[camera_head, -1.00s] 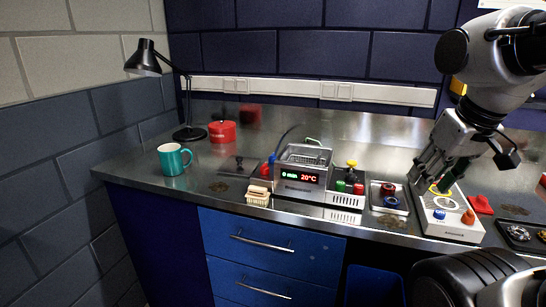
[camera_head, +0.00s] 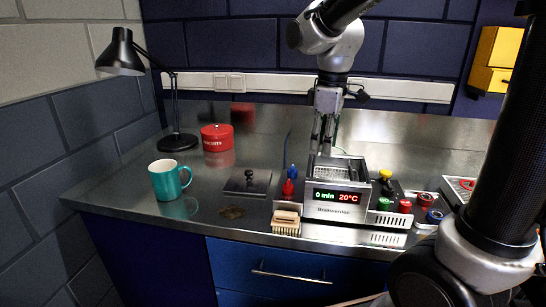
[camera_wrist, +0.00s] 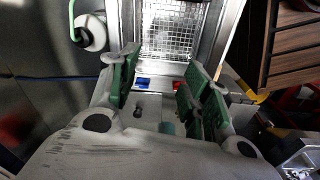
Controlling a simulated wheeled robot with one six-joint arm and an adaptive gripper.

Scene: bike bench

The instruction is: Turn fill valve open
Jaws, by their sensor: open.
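My gripper (camera_head: 322,143) points down over the back part of the bath unit (camera_head: 337,199), whose display reads 0 min and 20°C. In the wrist view my gripper (camera_wrist: 160,88) is open, its green-padded fingers apart with nothing held between them. The bath's wire basket (camera_wrist: 173,30) lies beyond the fingertips. A small blue part (camera_wrist: 143,84) and a red part (camera_wrist: 180,86) show between the fingers. I cannot tell which part is the fill valve. A yellow knob (camera_head: 384,175) stands on a dark box right of the bath.
A brush (camera_head: 286,222) lies before the bath, with blue-and-red bottle-like items (camera_head: 289,184) at its left. A teal mug (camera_head: 168,180), red tin (camera_head: 216,137) and black lamp (camera_head: 122,55) stand left. A tray with rings (camera_head: 430,207) is right.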

